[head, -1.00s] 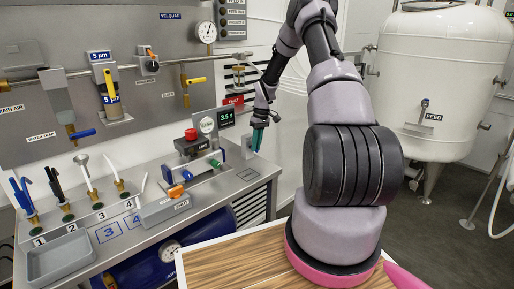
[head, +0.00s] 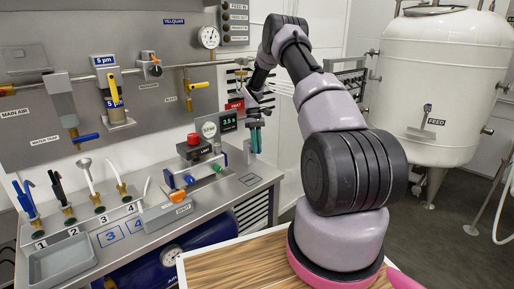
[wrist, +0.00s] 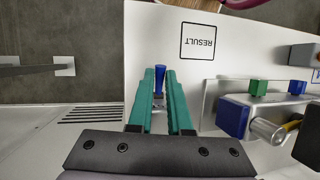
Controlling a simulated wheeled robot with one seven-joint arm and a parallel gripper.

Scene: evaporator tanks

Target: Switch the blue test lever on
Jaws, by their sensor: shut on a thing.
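My gripper (head: 256,140) has teal fingers pointing down at the right end of the steel bench. In the wrist view, the gripper (wrist: 160,72) is shut on a small blue piece (wrist: 160,79), which I take to be the blue test lever. Its blue end shows between the two fingertips, with a pale metallic part below it. The fingers hide most of the lever in the head view, so I cannot tell its position or its mount there.
A fixture with blue and green blocks (wrist: 233,116) stands to the right in the wrist view, near a RESULT label (wrist: 198,41). In the head view, a red button box (head: 193,150) and a display (head: 228,121) stand left of the gripper. A white tank (head: 440,90) is farther right.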

